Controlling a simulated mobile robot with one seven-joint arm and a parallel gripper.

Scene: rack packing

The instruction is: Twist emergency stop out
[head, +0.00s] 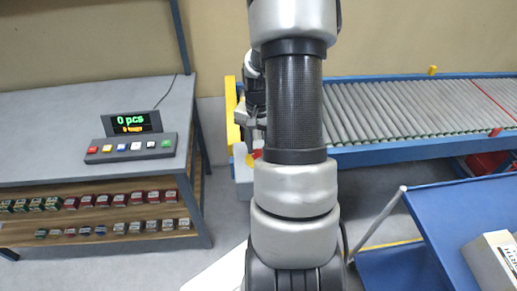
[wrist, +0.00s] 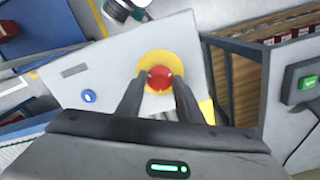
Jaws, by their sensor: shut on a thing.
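The emergency stop is a red round button (wrist: 160,78) on a yellow round base (wrist: 146,66), set in a light grey control panel (wrist: 110,65). In the wrist view my gripper (wrist: 158,84) has one finger on each side of the red button and is shut on it. In the head view my gripper (head: 254,146) is at the control box by the conveyor's left end, largely hidden behind my own arm. Only a sliver of red and the box's grey and yellow parts show there.
A blue round button (wrist: 89,96) sits on the panel left of the emergency stop. A roller conveyor (head: 420,108) runs to the right. A grey workbench (head: 50,120) with a coloured button box (head: 132,148) and display (head: 132,123) stands left. A blue cart (head: 450,215) is at right.

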